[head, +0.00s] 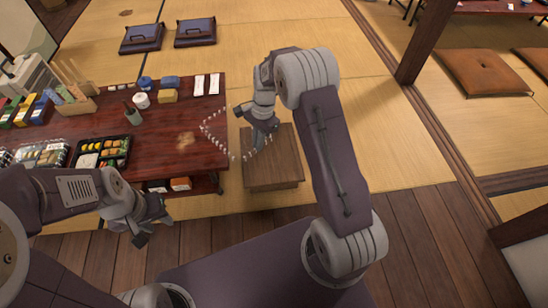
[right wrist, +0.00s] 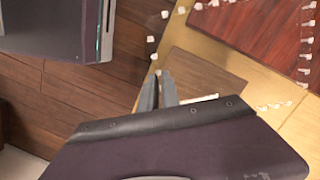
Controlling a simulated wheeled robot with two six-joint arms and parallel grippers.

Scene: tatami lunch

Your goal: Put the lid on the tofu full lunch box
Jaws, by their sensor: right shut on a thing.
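My right gripper (head: 262,140) is shut on the edge of a see-through lid (right wrist: 157,72), of which mostly a row of small white marks along the rim shows. The lid's outline hangs in the air between the red table and the wooden stool in the head view. An open black lunch box (head: 102,152) with several colourful foods stands on the table's near edge; I cannot make out tofu in it. A second box (head: 42,155) at its left looks covered or wrapped. My left gripper (head: 148,222) is open and empty in front of the table, below the open box.
The red table (head: 190,122) has a bare right part. Cups, small blocks (head: 168,95), white cards (head: 207,85) and coloured packets (head: 30,110) stand farther back. A low wooden stool (head: 272,178) is right of the table. Boxes (head: 180,184) sit under the table.

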